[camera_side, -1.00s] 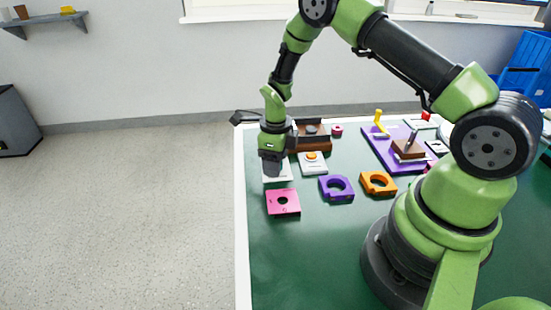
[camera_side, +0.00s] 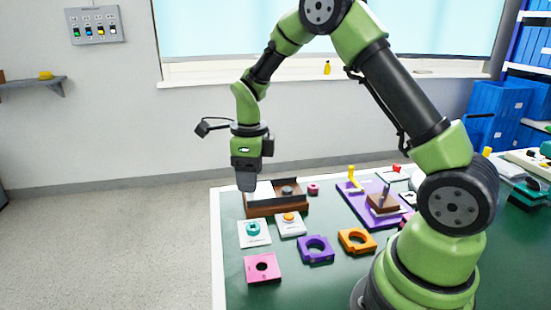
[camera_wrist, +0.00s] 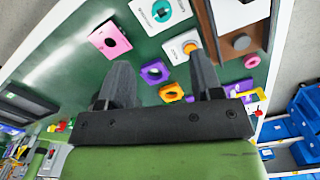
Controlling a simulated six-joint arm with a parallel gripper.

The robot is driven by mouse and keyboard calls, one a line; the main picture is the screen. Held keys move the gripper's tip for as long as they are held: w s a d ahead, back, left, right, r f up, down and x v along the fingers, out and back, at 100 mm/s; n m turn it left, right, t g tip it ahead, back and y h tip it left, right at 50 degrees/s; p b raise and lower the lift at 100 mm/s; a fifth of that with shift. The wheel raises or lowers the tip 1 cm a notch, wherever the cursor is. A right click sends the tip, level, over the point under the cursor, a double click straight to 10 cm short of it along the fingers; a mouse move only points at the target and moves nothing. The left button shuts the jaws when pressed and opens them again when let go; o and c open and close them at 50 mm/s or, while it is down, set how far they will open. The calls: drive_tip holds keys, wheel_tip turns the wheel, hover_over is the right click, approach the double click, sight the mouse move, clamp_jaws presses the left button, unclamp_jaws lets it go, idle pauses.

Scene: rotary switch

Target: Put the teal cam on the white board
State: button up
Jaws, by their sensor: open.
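The teal cam (camera_side: 253,229) lies on a white board (camera_side: 256,241) near the left edge of the green table. Both also show at the top of the wrist view, the cam (camera_wrist: 161,11) and the board (camera_wrist: 146,20). Whether the cam is fully seated is too small to tell. My gripper (camera_side: 246,188) hangs above the table's back left part, up and away from the cam. In the wrist view, the two fingers (camera_wrist: 160,78) are apart with nothing held between them.
A second white board with an orange cam (camera_side: 289,217) sits beside it. Behind is a brown tray (camera_side: 290,206). In front are a pink plate (camera_side: 262,268), a purple ring (camera_side: 315,249) and an orange ring (camera_side: 356,241). A purple base (camera_side: 352,205) with upright parts stands farther right.

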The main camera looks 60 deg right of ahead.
drive_tip(key=s+a+r+n+t, duration=0.2)
drive_tip(key=s+a+r+n, duration=0.15)
drive_tip(key=r+n, duration=0.55)
drive_tip(key=s+a+r+n+t+y, duration=0.1)
drive_tip(key=s+r+n, duration=0.3)
drive_tip(key=s+n, duration=0.4)
drive_tip(key=s+a+r+n+t+y, duration=0.1)
drive_tip(key=s+a+r+n+t, duration=0.3)
drive_tip(key=s+n, duration=0.4)
drive_tip(key=shift+s+n, duration=0.15)
drive_tip(key=shift+n, duration=0.65)
